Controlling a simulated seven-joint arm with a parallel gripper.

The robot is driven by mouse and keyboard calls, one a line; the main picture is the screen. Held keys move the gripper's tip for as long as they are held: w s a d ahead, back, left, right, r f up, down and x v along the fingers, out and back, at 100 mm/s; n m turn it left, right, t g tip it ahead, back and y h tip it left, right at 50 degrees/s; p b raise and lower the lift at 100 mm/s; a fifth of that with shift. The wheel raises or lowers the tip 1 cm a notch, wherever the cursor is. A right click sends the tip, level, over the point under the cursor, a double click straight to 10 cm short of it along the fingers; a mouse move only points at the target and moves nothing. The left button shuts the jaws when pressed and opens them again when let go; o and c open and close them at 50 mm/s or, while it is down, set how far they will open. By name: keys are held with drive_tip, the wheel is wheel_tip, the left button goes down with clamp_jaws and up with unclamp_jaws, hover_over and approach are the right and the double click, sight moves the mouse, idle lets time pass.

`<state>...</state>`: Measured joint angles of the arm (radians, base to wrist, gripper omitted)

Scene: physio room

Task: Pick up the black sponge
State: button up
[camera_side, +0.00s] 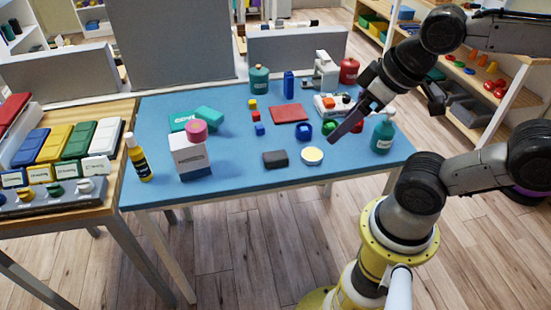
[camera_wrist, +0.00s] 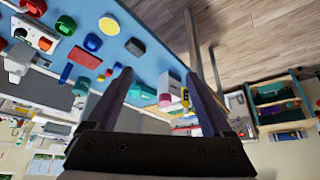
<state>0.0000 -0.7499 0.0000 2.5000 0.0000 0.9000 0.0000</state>
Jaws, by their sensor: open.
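The black sponge (camera_side: 275,158) is a dark flat block lying on the blue table toward its front middle, left of a cream-yellow round dish. My gripper (camera_side: 335,138) is open and empty. It hangs over the right part of the table, to the right of the sponge and apart from it. In the wrist view, both fingers (camera_wrist: 160,62) are spread wide with nothing between them. Nothing hides the sponge in the side view.
The yellow dish (camera_side: 312,155) and a blue cup (camera_side: 303,131) stand near the sponge. A red flat block (camera_side: 289,114) lies behind. A white box (camera_side: 191,157) with a pink roll stands to the left. A teal bottle (camera_side: 383,136) is at the right. Table between box and sponge is clear.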

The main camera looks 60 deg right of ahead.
drive_tip(key=shift+o, duration=0.5)
drive_tip(key=w+r+n, duration=0.3)
drive_tip(key=w+n, duration=0.2)
drive_tip(key=w, duration=0.1)
drive_tip(key=n+g, duration=0.4)
drive_tip(key=g, duration=0.2)
hover_over(275, 155)
drive_tip(key=f, duration=2.2)
drive_tip(key=shift+w+f, duration=0.2)
drive_tip(key=shift+f, duration=0.15)
drive_tip(key=shift+s+d+f, duration=0.1)
drive_tip(key=shift+f, duration=1.4)
drive_tip(key=shift+s+f, duration=0.1)
drive_tip(key=shift+f, duration=1.4)
